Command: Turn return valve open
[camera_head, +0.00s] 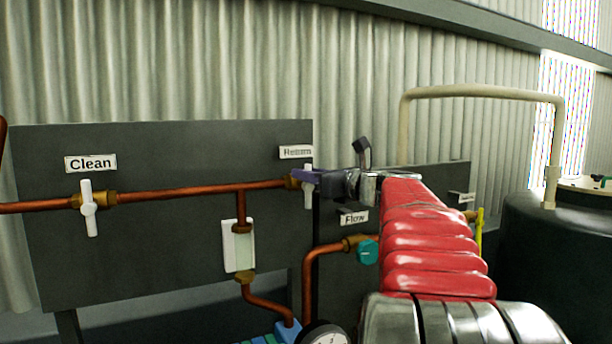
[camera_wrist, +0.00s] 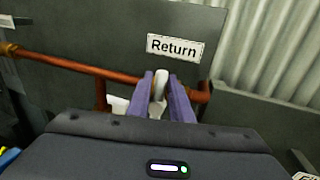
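The return valve has a white lever handle (camera_head: 308,188) on the copper pipe, below the "Return" label (camera_head: 296,152). The handle stands upright, across the pipe, and my gripper partly hides it in the head view. In the wrist view the white handle (camera_wrist: 160,84) is between the two purple fingers of my gripper (camera_wrist: 161,88), below the label (camera_wrist: 174,47). The fingers are close on both sides of the handle; whether they press on it I cannot tell. In the head view the purple fingertips (camera_head: 312,176) are at the valve.
The copper pipe (camera_head: 160,192) runs left to the clean valve (camera_head: 89,207), whose white handle is also upright. A white sight-glass block (camera_head: 238,246) hangs below the pipe. The flow valve with a teal knob (camera_head: 367,252) is below my arm. A dark tank (camera_head: 550,240) stands at right.

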